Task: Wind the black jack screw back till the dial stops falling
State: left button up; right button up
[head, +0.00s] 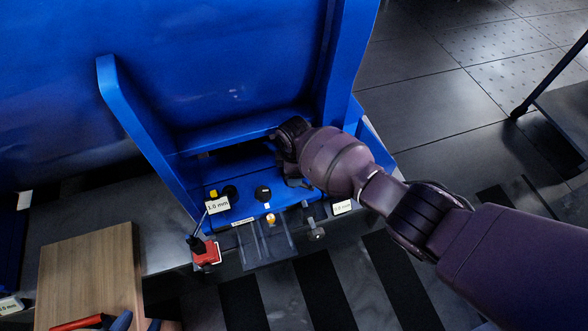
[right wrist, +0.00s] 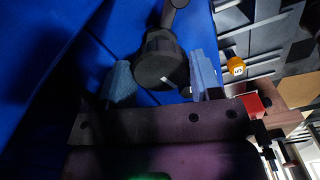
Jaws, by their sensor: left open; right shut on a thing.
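In the right wrist view the black jack screw (right wrist: 160,62) has a round dark head with a small white mark. It sits between the two pale blue-grey fingers of my right gripper (right wrist: 163,85), which is shut on it. A white plate (head: 217,205) reads about 1.0 mm; a second white plate (head: 342,207) is too small to read surely. No dial needle can be read. I do not make out my left gripper.
A red block with a dark post (head: 206,252) stands left of a clear tray (head: 262,245). A black knob with a white mark (head: 264,193) is on the blue ledge. A wooden board (head: 90,270) lies at the left. Blue frame walls (head: 135,110) crowd the right gripper.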

jog(key=shift+n, duration=1.1)
jog(key=o, duration=0.9)
jog(key=shift+w+r, duration=0.1)
jog(key=shift+r, duration=0.25)
pick_arm(q)
jog(key=p, duration=0.2)
jog(key=s+n+p, duration=0.1)
jog(key=p, duration=0.1)
jog(key=shift+s+a+r+g, duration=0.1)
jog(key=shift+a+r+g, duration=0.15)
jog(key=shift+a+g, duration=0.15)
pick_arm(e)
notch_tip(320, 180, up, 10)
jog(key=shift+r, duration=0.1)
